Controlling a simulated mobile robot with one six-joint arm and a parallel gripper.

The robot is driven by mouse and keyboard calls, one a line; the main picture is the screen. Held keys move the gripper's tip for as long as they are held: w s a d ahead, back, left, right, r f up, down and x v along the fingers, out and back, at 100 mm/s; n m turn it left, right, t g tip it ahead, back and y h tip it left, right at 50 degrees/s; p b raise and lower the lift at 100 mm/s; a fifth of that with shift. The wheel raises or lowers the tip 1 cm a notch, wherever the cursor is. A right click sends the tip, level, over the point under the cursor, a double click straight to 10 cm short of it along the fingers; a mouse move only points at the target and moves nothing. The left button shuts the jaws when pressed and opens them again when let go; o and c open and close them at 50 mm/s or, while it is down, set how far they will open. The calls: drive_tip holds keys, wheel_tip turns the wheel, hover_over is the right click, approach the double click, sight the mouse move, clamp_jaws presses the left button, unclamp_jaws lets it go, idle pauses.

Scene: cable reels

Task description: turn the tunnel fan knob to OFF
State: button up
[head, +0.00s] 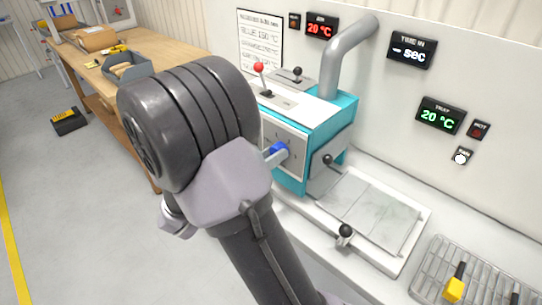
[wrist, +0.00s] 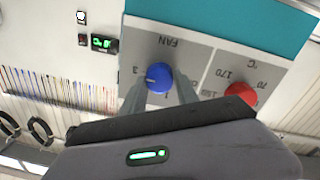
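The blue fan knob (wrist: 158,77) sits on the grey panel under an upside-down FAN label (wrist: 170,41) in the wrist view. A small pale mark on the knob faces left, towards a 3; its exact setting is hard to read. My gripper (wrist: 161,82) has one finger on each side of the knob, with small gaps that look clear, so it appears open around it. In the head view the blue knob (head: 278,151) shows on the front of the teal tunnel machine (head: 319,122).
A red knob (wrist: 240,92) is beside the fan knob, right of my fingers in the wrist view. A black-ball lever (head: 328,160) and a pale flat plate (head: 372,208) are right of the panel. A wire rack (head: 431,270) stands farther right. A wooden bench (head: 165,68) is behind my arm.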

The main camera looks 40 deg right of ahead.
clamp_jaws()
drive_tip(key=m+p, duration=1)
drive_tip(key=m, duration=0.7)
drive_tip(key=m+t+p, duration=0.1)
drive_tip(key=m+p, duration=1)
drive_tip(key=m, duration=0.7)
drive_tip(key=shift+s+t+p, duration=0.1)
drive_tip(key=shift+t+p, duration=0.2)
